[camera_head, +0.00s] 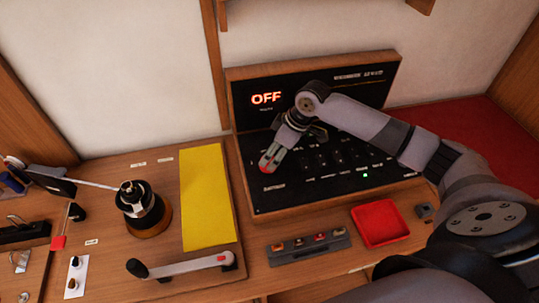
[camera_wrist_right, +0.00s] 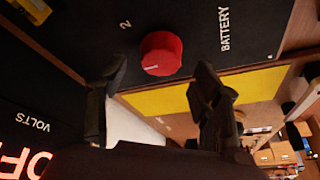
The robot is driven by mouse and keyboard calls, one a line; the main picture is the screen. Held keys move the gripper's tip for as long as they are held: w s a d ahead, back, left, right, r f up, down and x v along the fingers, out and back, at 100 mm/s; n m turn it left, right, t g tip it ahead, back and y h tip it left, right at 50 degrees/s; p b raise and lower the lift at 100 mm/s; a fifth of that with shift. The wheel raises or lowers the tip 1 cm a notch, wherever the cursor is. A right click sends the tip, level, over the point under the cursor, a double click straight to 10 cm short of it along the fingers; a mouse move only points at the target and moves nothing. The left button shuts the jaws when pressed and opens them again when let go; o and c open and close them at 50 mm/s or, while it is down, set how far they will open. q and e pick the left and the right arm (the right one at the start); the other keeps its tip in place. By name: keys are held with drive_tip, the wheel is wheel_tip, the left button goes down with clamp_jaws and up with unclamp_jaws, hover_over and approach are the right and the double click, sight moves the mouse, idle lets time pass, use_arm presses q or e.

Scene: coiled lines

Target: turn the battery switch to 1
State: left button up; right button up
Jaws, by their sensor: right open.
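The battery switch is a round red knob (camera_wrist_right: 161,53) on the black panel (camera_head: 245,110), seen best in the wrist view. The labels "2" and "BATTERY" show beside it, and a small white mark shows on the knob's edge. My right gripper (camera_wrist_right: 155,90) is open, its two dark fingers on either side below the knob in that view, with nothing held. In the head view my right gripper (camera_head: 270,160) is at the panel's lower left and largely hides the switch. I cannot tell whether the fingers touch the knob. My left gripper is not in view.
The panel has a lit red OFF display (camera_head: 266,98) and a green light. In front lie a red tray (camera_head: 380,222) and a small block with coloured buttons (camera_head: 308,246). Left are a yellow mat (camera_head: 206,195), a winch (camera_head: 140,205) and a lever handle (camera_head: 185,264).

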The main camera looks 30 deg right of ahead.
drive_tip(key=shift+x, duration=1.1)
drive_tip(key=shift+w+a+f, duration=0.1)
drive_tip(key=shift+a+f, duration=0.05)
drive_tip(key=shift+f, duration=0.3)
drive_tip(key=c, duration=1.1)
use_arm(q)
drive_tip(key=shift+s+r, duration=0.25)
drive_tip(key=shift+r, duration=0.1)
use_arm(e)
drive_tip(key=shift+c, duration=0.2)
